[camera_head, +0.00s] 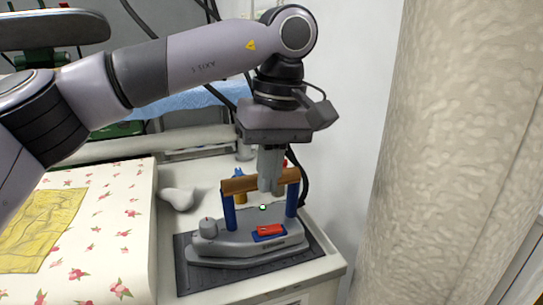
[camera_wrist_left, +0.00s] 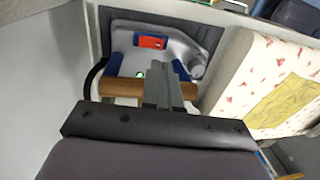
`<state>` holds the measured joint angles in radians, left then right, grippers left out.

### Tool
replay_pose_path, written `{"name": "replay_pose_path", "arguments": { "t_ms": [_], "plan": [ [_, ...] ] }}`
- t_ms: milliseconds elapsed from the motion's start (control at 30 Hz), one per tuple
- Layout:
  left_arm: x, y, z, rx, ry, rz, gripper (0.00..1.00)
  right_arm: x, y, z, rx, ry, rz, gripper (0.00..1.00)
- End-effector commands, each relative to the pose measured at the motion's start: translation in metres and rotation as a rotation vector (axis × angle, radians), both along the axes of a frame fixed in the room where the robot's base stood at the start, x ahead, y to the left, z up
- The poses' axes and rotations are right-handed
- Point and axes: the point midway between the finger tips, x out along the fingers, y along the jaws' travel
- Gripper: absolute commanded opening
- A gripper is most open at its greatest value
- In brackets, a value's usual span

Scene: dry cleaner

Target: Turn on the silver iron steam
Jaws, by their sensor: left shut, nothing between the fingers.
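The silver iron (camera_head: 235,245) sits upright on a dark ribbed mat (camera_head: 185,270). It has a wooden handle (camera_head: 240,184) on two blue posts, a grey knob (camera_head: 208,228) at its left end and a red switch (camera_head: 270,230) in a blue frame on its near side. The red switch also shows in the left wrist view (camera_wrist_left: 150,42). My left gripper (camera_head: 269,190) points down, shut and empty, its fingers overlapping the handle in the picture. I cannot tell whether they touch it. A small white-green dot (camera_head: 262,207) shows just below the fingertips. My right gripper is out of view.
A floral ironing surface (camera_head: 110,230) with a yellow cloth (camera_head: 35,235) lies to the left. A black cable (camera_head: 303,180) runs behind the iron. A white wall and a beige patterned column (camera_head: 455,130) stand close on the right.

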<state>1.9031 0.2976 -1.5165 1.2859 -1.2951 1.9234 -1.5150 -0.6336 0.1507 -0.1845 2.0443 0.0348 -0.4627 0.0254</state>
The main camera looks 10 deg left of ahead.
Motion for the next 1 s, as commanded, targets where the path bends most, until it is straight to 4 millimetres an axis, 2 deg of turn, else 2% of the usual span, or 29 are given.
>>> {"name": "replay_pose_path", "arguments": {
  "t_ms": [33, 200, 400, 1000],
  "plan": [
    [-0.001, 0.002, -0.015, 0.001, 0.002, -0.001, 0.00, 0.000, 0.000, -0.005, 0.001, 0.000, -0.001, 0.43],
    [-0.003, 0.005, -0.046, 0.001, 0.001, 0.000, 0.00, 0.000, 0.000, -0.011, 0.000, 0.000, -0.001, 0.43],
    [-0.005, 0.007, -0.066, 0.000, 0.000, 0.001, 0.00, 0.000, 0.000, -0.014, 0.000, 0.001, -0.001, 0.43],
    [0.000, 0.007, -0.073, -0.020, -0.010, 0.001, 0.00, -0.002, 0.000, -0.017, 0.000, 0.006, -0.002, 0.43]
  ]
}}
